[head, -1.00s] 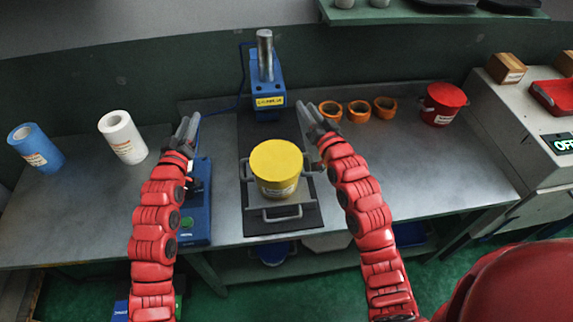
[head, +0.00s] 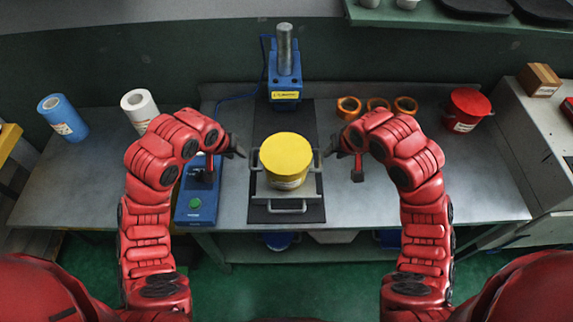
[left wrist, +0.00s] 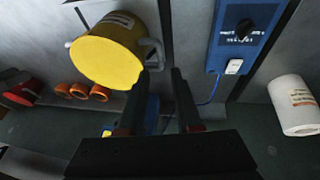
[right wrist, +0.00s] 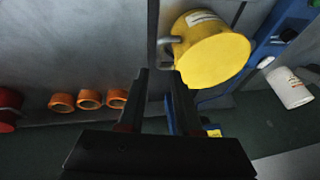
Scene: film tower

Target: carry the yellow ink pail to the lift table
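The yellow ink pail (head: 286,158) stands upright on a small plate with metal handles (head: 290,205), on a dark mat on the workbench. It also shows in the left wrist view (left wrist: 106,62) and the right wrist view (right wrist: 212,56). My left gripper (head: 240,153) is just left of the pail, apart from it; its fingers are open and empty in the left wrist view. My right gripper (head: 328,152) is just right of the pail, also open and empty in the right wrist view. I cannot identify the lift table in these frames.
A blue press (head: 284,75) stands behind the pail. A blue control box (head: 197,200) is at its left. Orange rings (head: 378,105) and a red pail (head: 466,108) are at the back right. Blue (head: 62,118) and white (head: 140,108) rolls stand at the back left.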

